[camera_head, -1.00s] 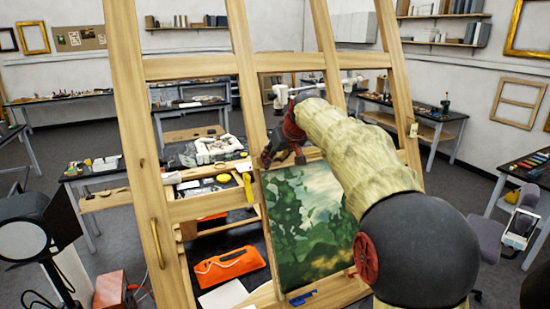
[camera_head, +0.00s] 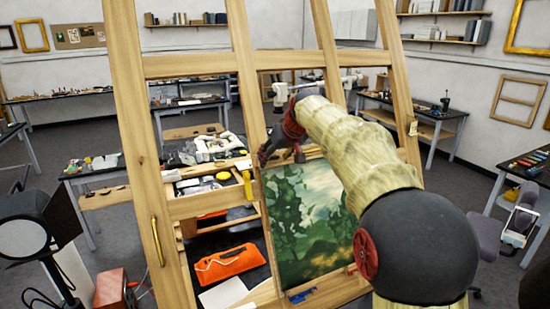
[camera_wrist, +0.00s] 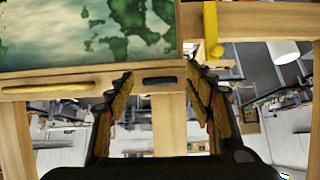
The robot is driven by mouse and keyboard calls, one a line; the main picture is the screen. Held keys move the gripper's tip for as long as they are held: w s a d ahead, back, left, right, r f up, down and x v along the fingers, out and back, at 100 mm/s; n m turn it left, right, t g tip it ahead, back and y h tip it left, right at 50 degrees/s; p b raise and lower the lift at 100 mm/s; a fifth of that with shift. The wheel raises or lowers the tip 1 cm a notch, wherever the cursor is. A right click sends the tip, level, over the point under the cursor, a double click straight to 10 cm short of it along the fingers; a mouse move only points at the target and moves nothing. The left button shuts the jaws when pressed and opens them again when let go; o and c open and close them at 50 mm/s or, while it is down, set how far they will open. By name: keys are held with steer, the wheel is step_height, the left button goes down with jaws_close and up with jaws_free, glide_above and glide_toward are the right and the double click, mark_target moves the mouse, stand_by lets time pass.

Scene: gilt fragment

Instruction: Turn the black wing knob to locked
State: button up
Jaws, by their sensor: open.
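The black wing knob (camera_wrist: 159,80) shows in the wrist view as a small dark elongated bar on a wooden rail, lying sideways in the picture. My gripper (camera_wrist: 158,76) is open, with one fingertip at each side of the knob in this view. I cannot tell whether either finger touches it. In the head view my gripper (camera_head: 281,157) is at the top edge of the green landscape painting (camera_head: 300,225), and the knob is hidden behind it. The painting also shows in the wrist view (camera_wrist: 80,30).
The wooden easel frame (camera_head: 130,130) stands close in front of me. A yellow upright piece (camera_head: 247,185) is left of my gripper and also shows in the wrist view (camera_wrist: 211,30). An orange pouch (camera_head: 228,264) lies behind the frame. A lamp (camera_head: 30,235) stands at left.

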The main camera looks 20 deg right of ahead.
steer(key=v, duration=1.2)
stand_by(0.4)
steer(key=s+f+m+g+b, duration=0.1)
steer(key=s+f, duration=0.2)
steer(key=f, duration=0.3)
steer(key=s+f+m+g, duration=0.1)
steer(key=s+f, duration=0.3)
steer(key=f, duration=0.3)
steer(key=s+a+f+b, duration=0.4)
steer(key=s+f+b, duration=0.1)
steer(key=s+f, duration=0.4)
steer(key=s+a+f+n+b, duration=0.1)
steer(key=s+a+f+b, duration=0.4)
steer(key=s+f, duration=0.5)
steer(key=s+a+f+b, duration=0.4)
steer(key=s+f+b, duration=0.3)
steer(key=s+f, duration=0.3)
steer(key=shift+s+a+f+n+g, duration=0.2)
steer(key=shift+s+a+n+g, duration=0.15)
steer(key=shift+s, duration=0.4)
